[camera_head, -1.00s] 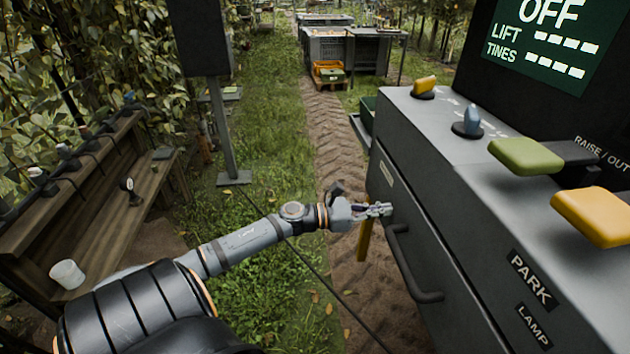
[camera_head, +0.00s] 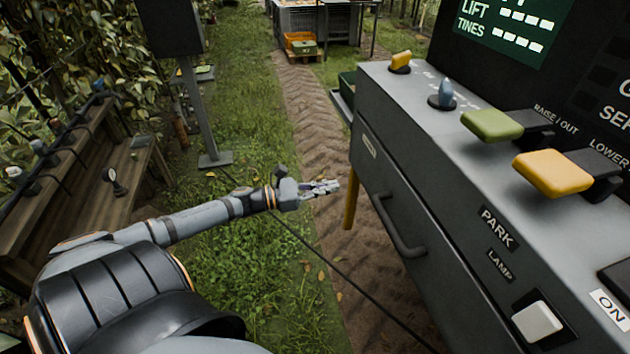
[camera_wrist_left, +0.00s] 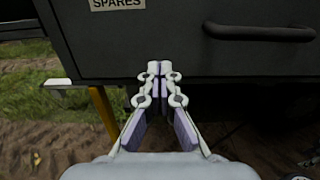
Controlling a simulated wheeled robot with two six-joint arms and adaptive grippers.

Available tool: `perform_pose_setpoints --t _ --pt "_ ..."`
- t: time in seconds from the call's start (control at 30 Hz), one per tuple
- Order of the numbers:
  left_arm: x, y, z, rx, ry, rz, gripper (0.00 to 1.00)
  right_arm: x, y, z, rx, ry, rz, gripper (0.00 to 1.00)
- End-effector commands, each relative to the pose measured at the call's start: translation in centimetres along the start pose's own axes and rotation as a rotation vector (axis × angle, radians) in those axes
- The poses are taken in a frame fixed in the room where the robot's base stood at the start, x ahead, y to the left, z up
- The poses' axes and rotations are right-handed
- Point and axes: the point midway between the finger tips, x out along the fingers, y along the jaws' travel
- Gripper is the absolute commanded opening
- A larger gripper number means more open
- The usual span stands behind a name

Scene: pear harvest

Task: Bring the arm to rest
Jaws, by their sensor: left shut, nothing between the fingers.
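My left gripper (camera_head: 328,187) reaches in from the left over the dirt track, a little left of the grey control cabinet (camera_head: 395,165). It is shut and empty. In the left wrist view the gripper (camera_wrist_left: 158,68) has its fingertips together in front of the cabinet's drawer face (camera_wrist_left: 180,50), below the SPARES label (camera_wrist_left: 117,4). I cannot tell from this view whether the tips touch the face. My right gripper is not in view.
The drawer handle (camera_head: 398,228) sticks out from the cabinet, and a yellow post (camera_head: 350,203) stands below its corner. Knobs and paddles, one green (camera_head: 492,125) and one yellow (camera_head: 552,172), are on its top. A wooden bench (camera_head: 75,190) stands left. A cable crosses the grass.

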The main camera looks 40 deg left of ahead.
Motion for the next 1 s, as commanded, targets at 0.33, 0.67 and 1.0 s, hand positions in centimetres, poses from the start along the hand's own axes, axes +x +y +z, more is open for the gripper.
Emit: perform_pose_setpoints --t 0.33,0.67,1.0 --pt "-3.2 0.0 0.2 0.002 0.000 0.001 0.00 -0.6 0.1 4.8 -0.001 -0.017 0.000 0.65" --pt "-3.3 0.0 0.1 0.002 -0.002 0.000 0.00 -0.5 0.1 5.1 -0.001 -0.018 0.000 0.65" --pt "-9.0 6.8 -12.2 -0.695 0.040 0.464 0.00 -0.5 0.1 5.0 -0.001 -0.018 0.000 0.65"
